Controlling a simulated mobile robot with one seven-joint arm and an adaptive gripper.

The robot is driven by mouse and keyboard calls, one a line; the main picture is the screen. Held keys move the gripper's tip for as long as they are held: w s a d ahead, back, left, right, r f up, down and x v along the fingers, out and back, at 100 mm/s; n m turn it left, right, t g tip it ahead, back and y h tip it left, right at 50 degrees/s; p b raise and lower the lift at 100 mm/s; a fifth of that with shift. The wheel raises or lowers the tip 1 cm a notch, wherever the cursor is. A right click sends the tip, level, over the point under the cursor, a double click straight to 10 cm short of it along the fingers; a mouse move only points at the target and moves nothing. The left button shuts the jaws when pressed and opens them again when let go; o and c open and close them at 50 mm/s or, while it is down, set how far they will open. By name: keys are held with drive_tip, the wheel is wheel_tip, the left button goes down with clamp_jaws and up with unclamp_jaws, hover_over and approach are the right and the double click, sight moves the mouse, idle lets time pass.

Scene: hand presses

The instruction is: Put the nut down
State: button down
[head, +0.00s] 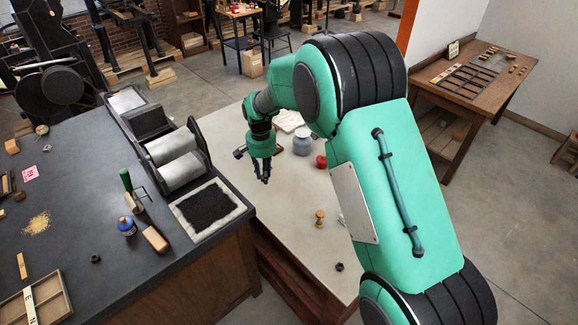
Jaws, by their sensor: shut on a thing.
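My gripper (263,178) points down above the pale table (290,197), near its left edge. Its fingers are close together and shut on the nut, which is too small and too covered by the fingers to make out. A small dark nut-like piece (339,267) lies on the pale table nearer the front, apart from my gripper. A similar dark ring (95,259) lies on the dark bench (150,270) at left.
A wooden turned piece (320,219), a red object (321,161) and a grey jar (302,141) stand on the pale table. The bench holds a roller press (178,160), a black inked slab (207,207), a green-handled tool (127,182) and a blue jar (127,226).

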drive_tip(key=w+d+m+b, duration=0.2)
drive_tip(key=w+d, duration=0.4)
drive_tip(key=d, duration=0.6)
drive_tip(key=m+b, duration=0.2)
drive_tip(key=b, duration=0.1)
hover_over(328, 196)
wheel_tip(328, 196, down, 9)
drive_tip(key=shift+f, duration=0.2)
drive_tip(key=shift+f+b, duration=0.45)
drive_tip(key=shift+f, duration=2.7)
drive_tip(key=shift+f, duration=0.1)
drive_tip(key=shift+f+b, duration=0.35)
drive_tip(key=shift+f, duration=1.4)
drive_tip(key=shift+f, duration=0.15)
